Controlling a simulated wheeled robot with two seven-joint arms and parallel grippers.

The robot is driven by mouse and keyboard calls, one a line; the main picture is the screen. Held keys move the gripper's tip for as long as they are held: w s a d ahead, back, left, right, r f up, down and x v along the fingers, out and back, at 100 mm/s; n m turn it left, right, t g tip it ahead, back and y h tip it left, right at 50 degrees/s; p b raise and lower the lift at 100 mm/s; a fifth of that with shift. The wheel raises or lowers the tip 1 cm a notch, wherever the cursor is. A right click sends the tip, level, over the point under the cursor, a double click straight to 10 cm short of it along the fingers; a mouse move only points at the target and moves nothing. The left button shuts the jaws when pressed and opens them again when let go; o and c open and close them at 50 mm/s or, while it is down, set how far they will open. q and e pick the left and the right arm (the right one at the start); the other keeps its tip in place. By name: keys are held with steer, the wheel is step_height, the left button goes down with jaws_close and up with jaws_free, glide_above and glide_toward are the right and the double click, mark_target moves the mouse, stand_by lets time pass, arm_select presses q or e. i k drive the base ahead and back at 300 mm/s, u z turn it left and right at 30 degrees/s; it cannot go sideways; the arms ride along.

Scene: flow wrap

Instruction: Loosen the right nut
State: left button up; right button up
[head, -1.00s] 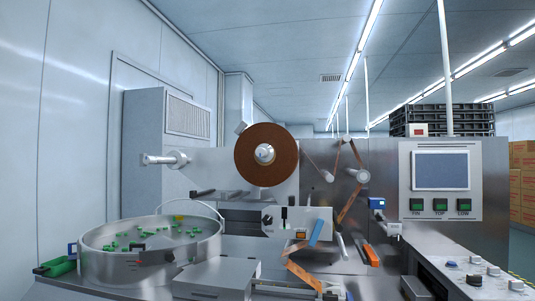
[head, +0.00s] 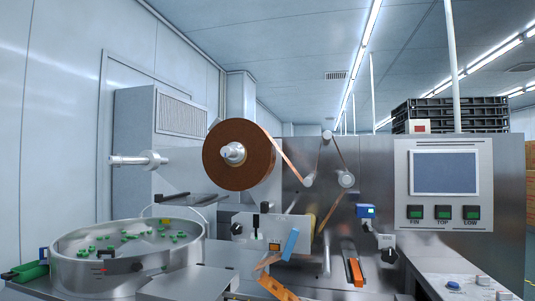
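A brown film roll (head: 258,160) hangs on the front of the machine, left of centre in the head view. A silver nut (head: 232,153) sits at the middle of the roll, on the right one of two spindles. The left spindle (head: 140,160) sticks out to the left with no roll on it, and a silver knob-like end shows on it. Brown film runs from the roll over several guide rollers (head: 309,179). I cannot tell from this distance how tight the nut is. Neither of my grippers is in view.
A round bowl (head: 125,285) with green pieces stands at the lower left. The control panel (head: 444,182) with a screen and green buttons is at the right. Orange (head: 355,271) and blue (head: 290,244) handles stick out low in front. The space before the roll looks clear.

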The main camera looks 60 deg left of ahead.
mark_target(226, 152)
steer(key=u, duration=0.1)
steer(key=i, duration=0.65)
steer(key=u, duration=0.95)
steer(key=i, duration=0.35)
steer(key=u, duration=0.35)
